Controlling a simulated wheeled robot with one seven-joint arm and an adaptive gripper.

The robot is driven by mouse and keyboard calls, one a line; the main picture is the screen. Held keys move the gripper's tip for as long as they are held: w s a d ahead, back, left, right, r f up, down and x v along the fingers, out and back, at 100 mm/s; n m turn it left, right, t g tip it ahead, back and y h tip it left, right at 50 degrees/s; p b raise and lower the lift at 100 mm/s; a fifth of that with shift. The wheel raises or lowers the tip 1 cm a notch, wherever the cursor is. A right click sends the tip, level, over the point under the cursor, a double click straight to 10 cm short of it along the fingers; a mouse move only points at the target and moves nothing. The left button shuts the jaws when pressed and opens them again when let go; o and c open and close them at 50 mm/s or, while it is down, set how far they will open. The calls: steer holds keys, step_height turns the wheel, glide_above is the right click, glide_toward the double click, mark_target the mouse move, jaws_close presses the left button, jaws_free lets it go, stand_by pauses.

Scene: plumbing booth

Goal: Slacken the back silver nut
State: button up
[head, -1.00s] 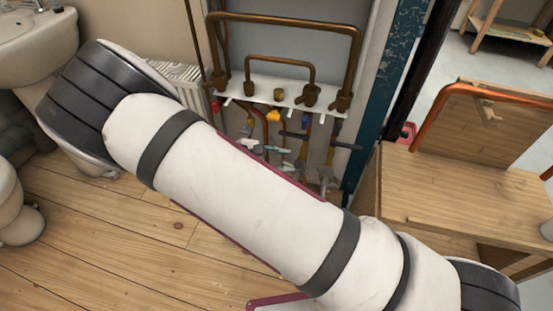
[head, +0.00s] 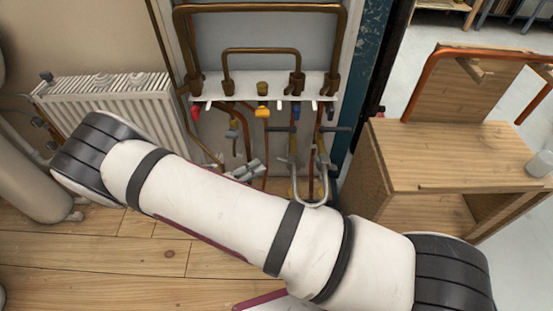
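The copper and brass pipework (head: 262,50) stands on a white shelf plate (head: 215,100) in the booth, with a large pipe loop around a smaller one. Brass nuts sit at the pipe feet, one of them a short capped fitting (head: 262,89). Below the plate hang valves with a yellow handle (head: 262,111) and a red handle (head: 196,112), and grey metal fittings (head: 245,170). I cannot make out which part is the back silver nut. My arm crosses the lower foreground and hides the lower pipes. My gripper is not in view.
A white radiator (head: 110,105) is on the wall at left. A wooden bench (head: 440,155) with a copper pipe (head: 480,52) and a grey cup (head: 540,163) stands at right. A blue post (head: 375,70) edges the booth. Wooden floor (head: 110,260) is open at lower left.

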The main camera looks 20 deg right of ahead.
mark_target(278, 157)
steer(key=b+x, duration=0.3)
steer(key=x, duration=0.9)
steer(key=shift+b, duration=0.35)
steer(key=shift+c, duration=0.4)
steer(key=shift+s, duration=0.1)
jaws_close()
